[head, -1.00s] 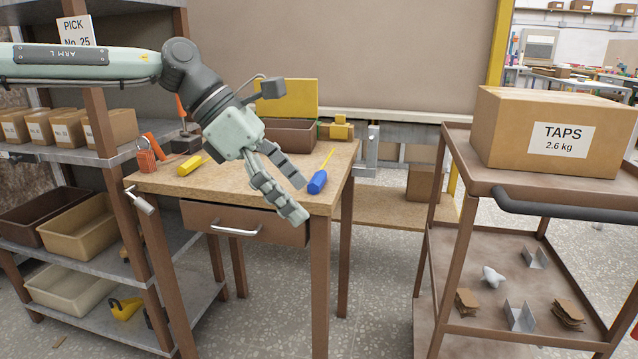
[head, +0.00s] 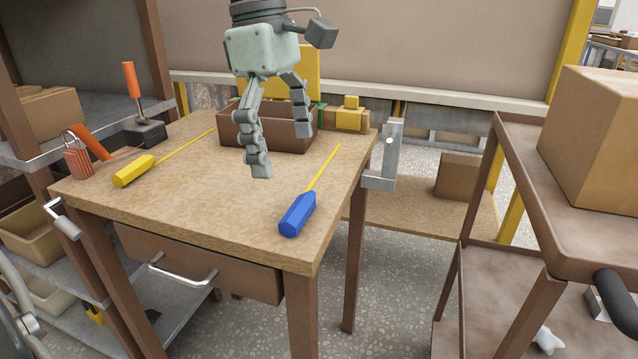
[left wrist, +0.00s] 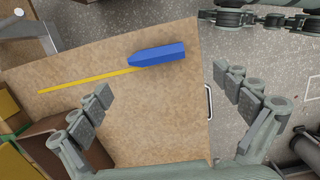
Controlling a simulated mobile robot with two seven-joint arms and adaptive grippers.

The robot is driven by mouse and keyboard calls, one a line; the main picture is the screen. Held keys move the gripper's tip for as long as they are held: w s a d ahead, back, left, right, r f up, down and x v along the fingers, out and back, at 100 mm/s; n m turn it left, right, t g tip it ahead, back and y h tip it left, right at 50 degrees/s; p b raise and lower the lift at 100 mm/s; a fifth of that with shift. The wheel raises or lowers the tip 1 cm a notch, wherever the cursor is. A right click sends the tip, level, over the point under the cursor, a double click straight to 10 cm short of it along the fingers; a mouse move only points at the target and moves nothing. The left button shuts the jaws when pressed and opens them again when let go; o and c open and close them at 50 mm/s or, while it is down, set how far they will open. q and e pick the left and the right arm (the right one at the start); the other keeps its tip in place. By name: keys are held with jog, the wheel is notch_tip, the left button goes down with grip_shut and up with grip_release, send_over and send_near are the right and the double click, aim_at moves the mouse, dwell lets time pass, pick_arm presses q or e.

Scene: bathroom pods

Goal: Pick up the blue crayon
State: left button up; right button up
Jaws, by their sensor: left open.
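No plain crayon shows. The blue thing on the table is a screwdriver-like tool with a faceted blue handle (head: 297,215) and a thin yellow shaft. It lies flat near the table's right front corner, shaft pointing to the back. It also shows in the left wrist view (left wrist: 158,54), crosswise beyond the fingertips. My left gripper (head: 282,151) is open and empty, pointing down over the table, to the left of and behind the blue handle in the head view. In the left wrist view its fingers (left wrist: 162,84) are spread wide.
A similar yellow-handled tool (head: 133,171) lies at left, near an orange padlock (head: 78,160). A brown open box (head: 235,130) and a yellow block (head: 350,118) stand at the back. A metal bracket (head: 392,150) sits at the right edge. The table's front middle is clear.

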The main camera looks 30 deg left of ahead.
aim_at(300, 202)
pick_arm(q)
jog(key=shift+w+f, duration=0.1)
jog(key=shift+w, duration=0.2)
jog(key=shift+f, duration=0.3)
jog(key=f, duration=0.4)
jog(key=d+f, duration=0.1)
jog(key=f, duration=0.1)
jog(key=shift+w+f, duration=0.2)
jog(key=shift+f, duration=0.2)
pick_arm(e)
jog(key=w+a, duration=0.1)
jog(key=w+a+t, duration=0.1)
jog(key=shift+w+r, duration=0.35)
jog(key=shift+r, duration=0.05)
pick_arm(q)
jog(key=shift+c, duration=0.2)
jog(key=c, duration=1)
